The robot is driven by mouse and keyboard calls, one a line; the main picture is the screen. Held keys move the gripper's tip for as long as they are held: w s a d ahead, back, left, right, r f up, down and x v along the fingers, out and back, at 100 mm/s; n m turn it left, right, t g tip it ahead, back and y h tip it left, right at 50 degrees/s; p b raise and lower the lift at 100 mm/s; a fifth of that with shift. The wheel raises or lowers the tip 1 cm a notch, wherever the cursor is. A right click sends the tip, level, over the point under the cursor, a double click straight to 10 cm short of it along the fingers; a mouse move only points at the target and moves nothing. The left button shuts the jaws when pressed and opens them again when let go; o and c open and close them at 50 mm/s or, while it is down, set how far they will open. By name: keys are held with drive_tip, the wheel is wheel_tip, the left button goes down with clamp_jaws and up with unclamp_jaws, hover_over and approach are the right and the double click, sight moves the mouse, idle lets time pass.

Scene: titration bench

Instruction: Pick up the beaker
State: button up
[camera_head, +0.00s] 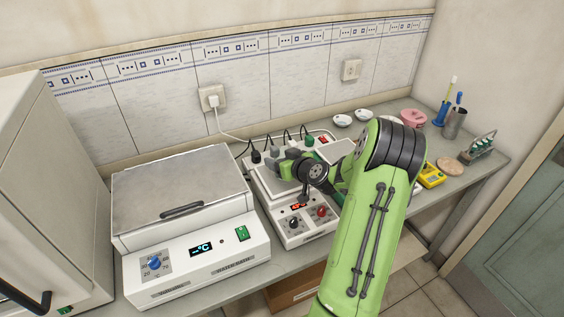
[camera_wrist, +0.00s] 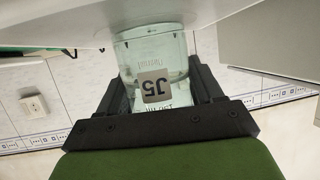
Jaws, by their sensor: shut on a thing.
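A clear glass beaker (camera_wrist: 150,48) with a grey square label reading J5 shows in the wrist view, which is upside down. My gripper (camera_wrist: 158,88) is shut on it, with one dark finger on each side of the glass. The beaker's base end lies close to a pale surface at the top of the wrist view; I cannot tell whether they touch. In the head view my gripper (camera_head: 277,163) is over the white device with red and black knobs (camera_head: 300,222), left of my green arm. I cannot make out the beaker clearly there.
A white water bath (camera_head: 190,265) with a closed metal lid stands to the left. Plugs and cables (camera_head: 283,138) run behind the knobbed device.

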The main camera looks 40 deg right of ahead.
sight(279, 150)
drive_tip(key=shift+r, duration=1.55)
drive_tip(key=shift+s+r, duration=0.2)
drive_tip(key=shift+s, duration=0.05)
drive_tip(key=s+a+b, duration=0.2)
drive_tip(key=s+b, duration=0.1)
drive_tip(key=s, duration=1.4)
drive_tip(key=shift+s+a, duration=0.15)
drive_tip(key=shift+a, duration=0.2)
